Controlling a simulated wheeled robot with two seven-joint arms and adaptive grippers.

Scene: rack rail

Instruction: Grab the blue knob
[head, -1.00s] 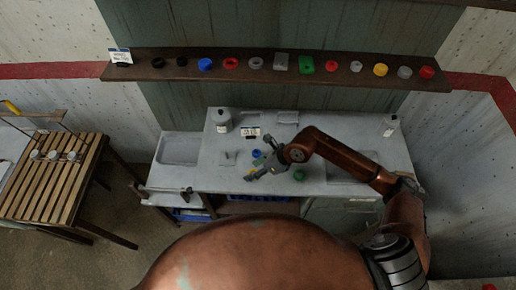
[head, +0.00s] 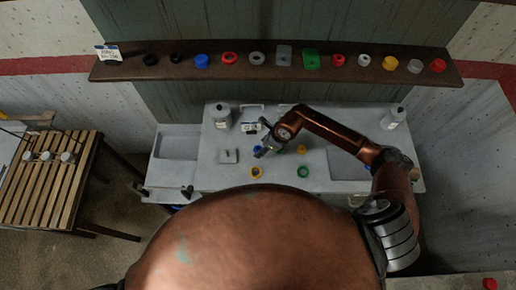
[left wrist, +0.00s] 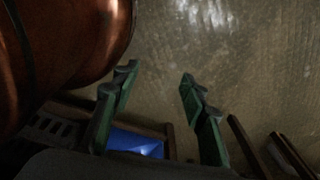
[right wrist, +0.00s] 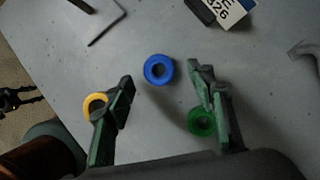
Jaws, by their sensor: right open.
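A blue ring-shaped knob (right wrist: 159,69) lies on the grey worktop in the right wrist view. It also shows small beside my right gripper in the head view (head: 257,148). My right gripper (right wrist: 166,80) is open, and the knob appears between and just beyond its fingertips, not held. The height of the fingers above it is hard to tell. Another blue knob (head: 201,61) sits on the wall shelf. My left gripper (left wrist: 158,75) is open and empty over the floor, outside the head view.
A yellow ring (right wrist: 95,104) and a green ring (right wrist: 201,121) lie close to the right fingers. Another yellow piece (head: 301,149) is on the worktop (head: 330,180). A label plate (right wrist: 228,8) and a bent metal tool (right wrist: 105,28) lie farther off. A slatted bench (head: 45,190) stands left.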

